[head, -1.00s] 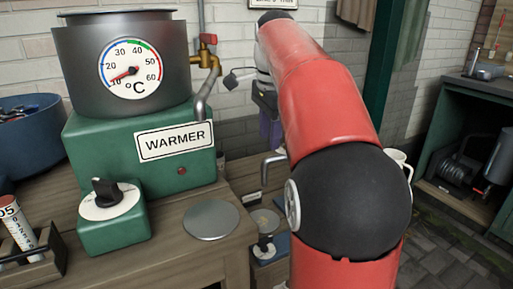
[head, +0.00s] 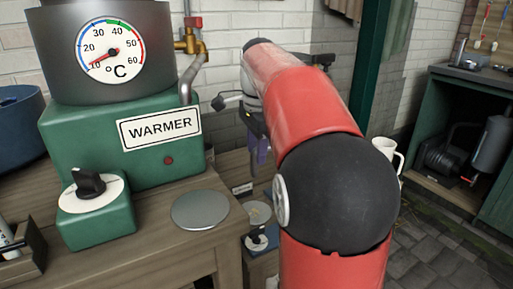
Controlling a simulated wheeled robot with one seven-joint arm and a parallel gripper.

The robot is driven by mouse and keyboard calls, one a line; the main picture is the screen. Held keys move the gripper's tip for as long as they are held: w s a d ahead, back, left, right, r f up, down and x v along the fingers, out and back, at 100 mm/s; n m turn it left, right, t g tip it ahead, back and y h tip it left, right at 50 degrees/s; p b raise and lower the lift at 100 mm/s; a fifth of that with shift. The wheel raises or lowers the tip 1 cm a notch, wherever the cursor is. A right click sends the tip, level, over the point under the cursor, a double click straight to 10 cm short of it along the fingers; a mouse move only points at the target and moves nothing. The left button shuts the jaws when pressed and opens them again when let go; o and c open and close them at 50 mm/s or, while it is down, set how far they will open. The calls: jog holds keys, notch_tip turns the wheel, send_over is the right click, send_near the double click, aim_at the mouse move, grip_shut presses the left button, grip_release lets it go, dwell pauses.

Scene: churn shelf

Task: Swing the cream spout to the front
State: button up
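My gripper (head: 260,155) points down beyond the warmer's bench, small and partly behind my own red arm. Its dark purple fingers are too small to show whether they are open or shut. The cream spout cannot be made out clearly now; a bent grey pipe seen there earlier lies where my gripper now is. I cannot tell whether the fingers touch it. Below stand a round plate (head: 258,212) and a dark knob on a white dial (head: 262,239), partly hidden by my arm.
The green warmer (head: 120,150) with its thermometer pot (head: 150,30) stands at left. A brass tap (head: 190,43) with a grey pipe is behind it. A grey disc (head: 200,210) lies on the bench. A white mug (head: 383,152) stands right of my arm.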

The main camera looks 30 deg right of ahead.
grip_shut()
